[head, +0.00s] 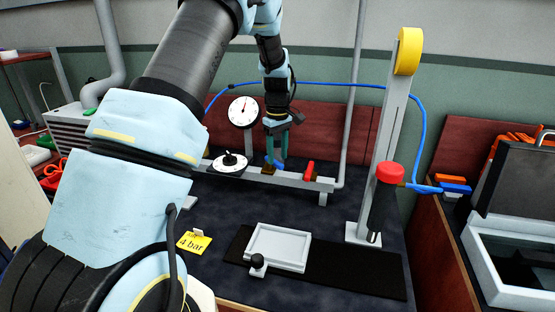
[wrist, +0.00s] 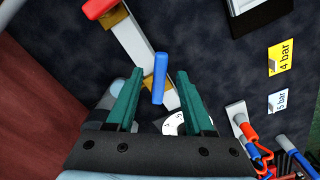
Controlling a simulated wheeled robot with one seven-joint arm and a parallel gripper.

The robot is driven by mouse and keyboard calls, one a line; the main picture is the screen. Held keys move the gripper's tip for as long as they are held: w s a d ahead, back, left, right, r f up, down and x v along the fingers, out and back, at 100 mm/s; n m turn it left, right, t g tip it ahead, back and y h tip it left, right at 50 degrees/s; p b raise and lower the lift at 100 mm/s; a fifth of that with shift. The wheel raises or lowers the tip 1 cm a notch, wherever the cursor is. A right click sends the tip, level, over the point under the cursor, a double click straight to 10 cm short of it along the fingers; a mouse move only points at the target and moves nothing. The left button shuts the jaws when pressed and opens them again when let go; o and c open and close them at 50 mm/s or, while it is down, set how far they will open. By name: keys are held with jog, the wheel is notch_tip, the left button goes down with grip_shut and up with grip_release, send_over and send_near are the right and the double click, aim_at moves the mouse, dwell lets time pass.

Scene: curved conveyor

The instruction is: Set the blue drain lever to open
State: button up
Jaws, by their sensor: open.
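The blue drain lever (wrist: 160,78) shows in the wrist view as a bar standing between my open green fingers. In the head view a small blue part of the lever (head: 279,165) shows beside my fingers, mostly hidden by them. My gripper (head: 278,160) points down over the grey pipe rail (head: 300,183). In the wrist view my gripper (wrist: 160,88) has a finger on each side of the lever, with visible gaps. I cannot tell its depth relative to the fingertips. The lever lies roughly along the fingers' direction in that view.
A red lever (head: 309,170) stands right of the blue one on the rail. A white dial (head: 230,164) and a gauge (head: 243,111) are left. A yellow "4 bar" card (head: 194,242), a white tray (head: 277,247) and a post with a red-topped cylinder (head: 384,200) stand nearer.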

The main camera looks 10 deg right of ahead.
aim_at(277, 162)
notch_tip(277, 162, up, 9)
jog(key=b, duration=0.1)
jog(key=shift+b, duration=0.35)
jog(key=s+a+f+m, duration=0.1)
jog(key=s+a, duration=0.3)
jog(key=a, duration=0.4)
jog(key=s+a+m, duration=0.2)
jog(key=s+a, duration=0.2)
jog(key=a, duration=0.3)
jog(key=s+a+f+m+t, duration=0.1)
jog(key=s+a+f+m, duration=0.2)
jog(key=s+a, duration=0.6)
jog(key=s, duration=0.4)
jog(key=shift+a+t, duration=0.3)
jog(key=shift+a, duration=0.05)
